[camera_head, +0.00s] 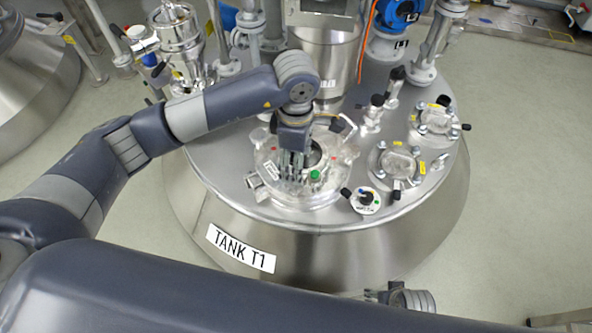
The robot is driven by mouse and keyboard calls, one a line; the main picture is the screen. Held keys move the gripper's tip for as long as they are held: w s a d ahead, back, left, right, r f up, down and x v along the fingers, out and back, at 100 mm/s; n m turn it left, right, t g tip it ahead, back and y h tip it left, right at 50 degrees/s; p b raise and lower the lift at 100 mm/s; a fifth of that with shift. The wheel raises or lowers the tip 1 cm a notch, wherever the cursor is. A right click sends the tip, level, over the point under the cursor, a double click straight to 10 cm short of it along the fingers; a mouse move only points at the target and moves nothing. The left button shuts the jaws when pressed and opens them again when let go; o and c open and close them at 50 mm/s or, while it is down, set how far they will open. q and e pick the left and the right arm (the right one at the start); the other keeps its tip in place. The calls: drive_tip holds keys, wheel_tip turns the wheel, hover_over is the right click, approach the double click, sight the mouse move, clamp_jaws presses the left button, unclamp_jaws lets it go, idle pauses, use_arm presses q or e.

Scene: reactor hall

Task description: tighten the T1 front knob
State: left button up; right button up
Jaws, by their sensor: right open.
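The tank T1 (240,249) has a steel lid with a round hatch (310,196) towards its front. I cannot tell whether the fingers touch anything. A small green part (315,175) shows just right of the fingers. A clamp-like metal part (262,179) sits at the hatch's left front. Which part is the front knob is not clear; the gripper hides part of the hatch.
A small round fitting with black knobs (366,201) stands right of the hatch. Flanged ports (396,163) and (437,119) lie farther right. A steel vessel (327,52) and pipes rise behind. Free floor (525,170) lies to the right.

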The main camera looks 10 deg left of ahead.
use_arm(q)
drive_tip(key=shift+r, duration=1.7)
